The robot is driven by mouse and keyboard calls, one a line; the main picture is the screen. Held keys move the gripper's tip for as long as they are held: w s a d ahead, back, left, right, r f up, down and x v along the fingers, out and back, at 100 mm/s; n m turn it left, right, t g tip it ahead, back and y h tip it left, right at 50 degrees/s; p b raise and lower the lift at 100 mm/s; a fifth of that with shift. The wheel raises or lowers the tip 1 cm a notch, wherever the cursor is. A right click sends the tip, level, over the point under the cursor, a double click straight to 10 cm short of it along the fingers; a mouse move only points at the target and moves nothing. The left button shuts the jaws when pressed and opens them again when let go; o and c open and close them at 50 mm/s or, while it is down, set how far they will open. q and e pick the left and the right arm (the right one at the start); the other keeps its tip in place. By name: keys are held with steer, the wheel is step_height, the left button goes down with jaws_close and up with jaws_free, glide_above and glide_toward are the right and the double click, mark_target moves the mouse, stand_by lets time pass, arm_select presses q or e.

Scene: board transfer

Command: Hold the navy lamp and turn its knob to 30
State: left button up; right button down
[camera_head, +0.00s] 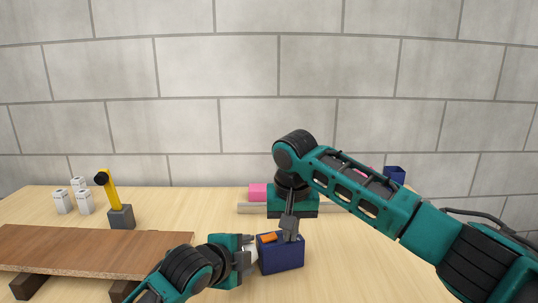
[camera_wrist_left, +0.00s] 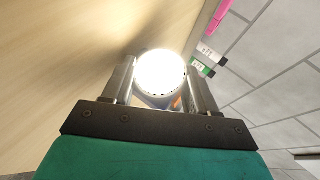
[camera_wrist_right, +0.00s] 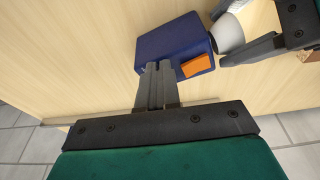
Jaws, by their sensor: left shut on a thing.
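The navy lamp (camera_head: 282,254) is a box-shaped body on the table in the head view, with an orange knob (camera_head: 268,238) on its top. In the right wrist view the lamp body (camera_wrist_right: 172,45) shows its orange knob (camera_wrist_right: 197,65) and a white round head (camera_wrist_right: 228,33). In the left wrist view the lamp's head (camera_wrist_left: 161,73) glows between the fingers. My left gripper (camera_head: 250,257) is shut on the lamp from its left side. My right gripper (camera_head: 290,236) points down over the lamp's top. Its fingers look closed together, empty, beside the knob.
A brown board (camera_head: 95,249) rests on dark blocks at the left. Behind it stand a yellow lamp (camera_head: 112,190) on a grey base and several white containers (camera_head: 84,202). A pink block (camera_head: 257,192) and a navy container (camera_head: 394,174) are at the back.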

steer(key=shift+a, duration=0.1)
stand_by(0.3)
steer(key=w+v, duration=0.1)
steer(key=v, duration=0.4)
steer(key=shift+s+r, duration=0.2)
steer(key=shift+r, duration=0.35)
steer(key=shift+w+d+f+n+t+y, duration=0.25)
steer(key=shift+d+f+n+y, duration=0.3)
steer(key=shift+f+n, duration=0.5)
steer(key=shift+w+d+f+n+t+y, duration=0.15)
steer(key=shift+d+f+n+t+y, duration=0.25)
steer(key=shift+d+f+n, duration=0.45)
steer(key=shift+w+d+f+n+t+y, duration=0.25)
steer(key=shift+d+f+n+y, duration=0.2)
steer(key=shift+f+n, duration=0.7)
steer(key=shift+w+a, duration=0.25)
steer(key=shift+a, duration=0.45)
steer(key=shift+s+a, duration=0.35)
steer(key=shift+a, duration=0.25)
